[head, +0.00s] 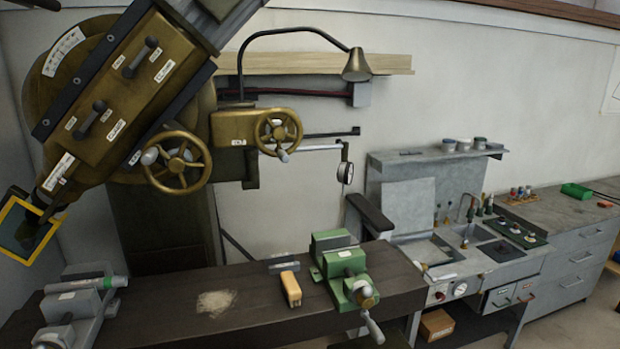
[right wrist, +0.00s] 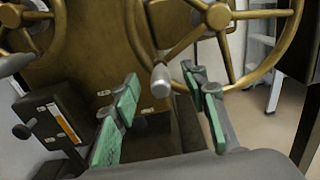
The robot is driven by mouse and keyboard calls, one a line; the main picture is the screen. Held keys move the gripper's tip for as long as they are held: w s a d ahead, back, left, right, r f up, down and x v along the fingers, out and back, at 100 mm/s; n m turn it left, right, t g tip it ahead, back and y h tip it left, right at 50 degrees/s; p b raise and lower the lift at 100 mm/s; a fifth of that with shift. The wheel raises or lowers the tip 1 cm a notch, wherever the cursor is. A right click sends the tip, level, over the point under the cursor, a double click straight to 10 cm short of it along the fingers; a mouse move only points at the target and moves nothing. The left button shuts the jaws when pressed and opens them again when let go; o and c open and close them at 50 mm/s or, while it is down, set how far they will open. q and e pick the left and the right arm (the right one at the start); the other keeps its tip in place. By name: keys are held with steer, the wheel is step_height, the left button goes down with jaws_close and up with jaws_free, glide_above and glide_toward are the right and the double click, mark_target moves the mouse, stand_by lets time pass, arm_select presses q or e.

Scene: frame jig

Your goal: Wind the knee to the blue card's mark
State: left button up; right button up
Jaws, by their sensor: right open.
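The brass machine (head: 120,70) stands at the left of the head view, with a white scale plate (head: 64,52) and labelled levers. It carries two brass handwheels, a larger one (head: 188,182) and a smaller one (head: 290,118). In the right wrist view my right gripper (right wrist: 165,92) is open, its green-padded fingers apart. A brass handwheel (right wrist: 238,15) is ahead, and its pale handle (right wrist: 161,80) shows between the fingers; I cannot tell how far beyond them. An orange-and-white strip (right wrist: 66,126) sits on a dark block at left. No blue card is clearly readable. My left gripper is not in view.
A dark bench (head: 200,285) holds a green vise (head: 340,262), a yellow-tan block (head: 291,288) and a grey vise (head: 80,308). A yellow-framed panel (head: 22,258) stands at far left. A lamp (head: 356,66) overhangs behind. A grey workstation (head: 470,265) is at right.

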steer(key=p+v, duration=0.1)
steer(key=v, duration=0.5)
steer(key=shift+s, duration=0.25)
steer(key=shift+d+r, duration=0.1)
